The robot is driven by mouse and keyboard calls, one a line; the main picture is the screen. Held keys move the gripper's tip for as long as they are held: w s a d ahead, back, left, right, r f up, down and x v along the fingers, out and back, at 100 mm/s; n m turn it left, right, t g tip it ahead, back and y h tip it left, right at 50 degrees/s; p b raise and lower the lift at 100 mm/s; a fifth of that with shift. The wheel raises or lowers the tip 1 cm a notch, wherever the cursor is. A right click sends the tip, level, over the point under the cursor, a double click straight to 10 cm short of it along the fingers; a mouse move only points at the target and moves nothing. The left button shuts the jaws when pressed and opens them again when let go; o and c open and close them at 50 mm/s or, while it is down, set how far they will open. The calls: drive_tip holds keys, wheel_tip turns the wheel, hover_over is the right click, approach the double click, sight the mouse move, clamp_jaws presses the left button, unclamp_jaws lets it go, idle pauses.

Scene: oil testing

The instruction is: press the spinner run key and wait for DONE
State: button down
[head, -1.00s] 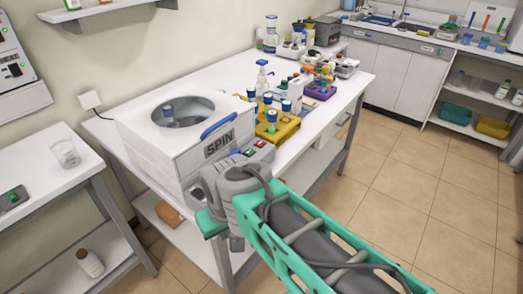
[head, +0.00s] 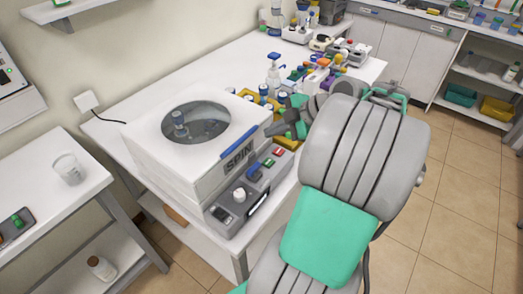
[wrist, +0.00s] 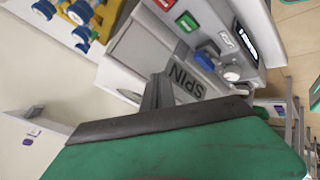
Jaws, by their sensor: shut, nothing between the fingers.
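The spinner (head: 205,158) is a white box labelled SPIN, with a round window in its top and a blue-capped vial visible inside. Its grey front panel carries a green key (head: 268,163), a red key (head: 279,151), a blue button (head: 254,173) and a white knob (head: 239,195). In the wrist view the green key (wrist: 187,22) and red key (wrist: 164,4) are beyond my fingers. My gripper (wrist: 157,92) is shut and empty, close to the SPIN label and apart from the keys in the picture. A small panel display (wrist: 245,43) is unreadable.
A yellow rack (wrist: 97,18) with blue-capped vials stands beside the spinner. Bottles and coloured items crowd the bench behind. A glass beaker (head: 68,168) stands on the left table. The white bench (head: 150,90) is clear behind the spinner.

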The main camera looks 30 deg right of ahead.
drive_tip(key=shift+s+a, duration=0.1)
drive_tip(key=shift+f, duration=0.1)
drive_tip(key=b, duration=0.5)
hover_over(272, 163)
wheel_tip(272, 163, down, 8)
drive_tip(key=shift+r, duration=0.15)
drive_tip(key=shift+f+b, duration=0.45)
drive_tip(key=shift+b, duration=0.15)
idle(1.2)
drive_tip(key=shift+f+b, duration=0.45)
drive_tip(key=shift+b, duration=0.2)
